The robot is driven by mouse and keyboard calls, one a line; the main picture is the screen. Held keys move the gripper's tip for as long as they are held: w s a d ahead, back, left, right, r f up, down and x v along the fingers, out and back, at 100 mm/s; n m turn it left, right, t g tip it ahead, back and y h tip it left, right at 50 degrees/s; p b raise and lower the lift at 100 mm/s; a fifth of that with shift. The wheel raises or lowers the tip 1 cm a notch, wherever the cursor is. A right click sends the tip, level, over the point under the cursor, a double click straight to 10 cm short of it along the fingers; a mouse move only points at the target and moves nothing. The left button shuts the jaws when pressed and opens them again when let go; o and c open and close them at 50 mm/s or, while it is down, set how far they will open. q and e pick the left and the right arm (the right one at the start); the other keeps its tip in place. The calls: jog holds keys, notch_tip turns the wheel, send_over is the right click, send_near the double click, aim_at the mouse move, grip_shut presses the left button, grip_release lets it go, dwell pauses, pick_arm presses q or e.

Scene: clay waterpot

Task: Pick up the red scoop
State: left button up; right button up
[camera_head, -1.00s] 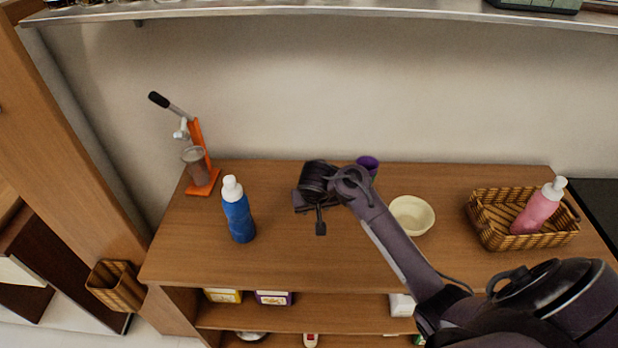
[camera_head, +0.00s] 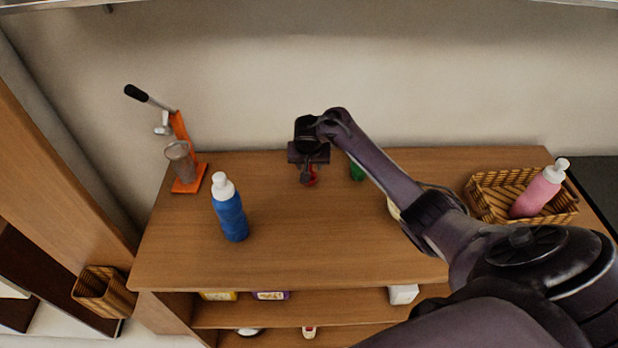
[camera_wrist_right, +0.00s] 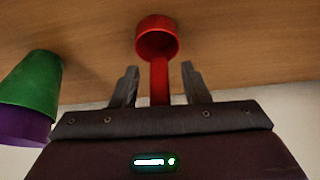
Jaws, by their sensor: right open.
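The red scoop (camera_wrist_right: 157,40) lies on the wooden counter in the right wrist view. Its round cup is beyond the fingertips and its handle runs back between the two fingers. In the head view only a small red part of the scoop (camera_head: 313,178) shows below my right gripper (camera_head: 309,172). My right gripper, also in the wrist view (camera_wrist_right: 163,82), is open, with a finger on each side of the handle and a gap to each. The handle's near end is hidden behind the gripper body. My left gripper is not in view.
A green and purple cup (camera_wrist_right: 30,85) stands close to the right gripper; its green part (camera_head: 357,172) shows behind my arm. A blue bottle (camera_head: 230,210), an orange press (camera_head: 187,165) and a basket (camera_head: 480,200) with a pink bottle (camera_head: 540,190) stand farther off. The front middle counter is clear.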

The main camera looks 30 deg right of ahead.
grip_shut()
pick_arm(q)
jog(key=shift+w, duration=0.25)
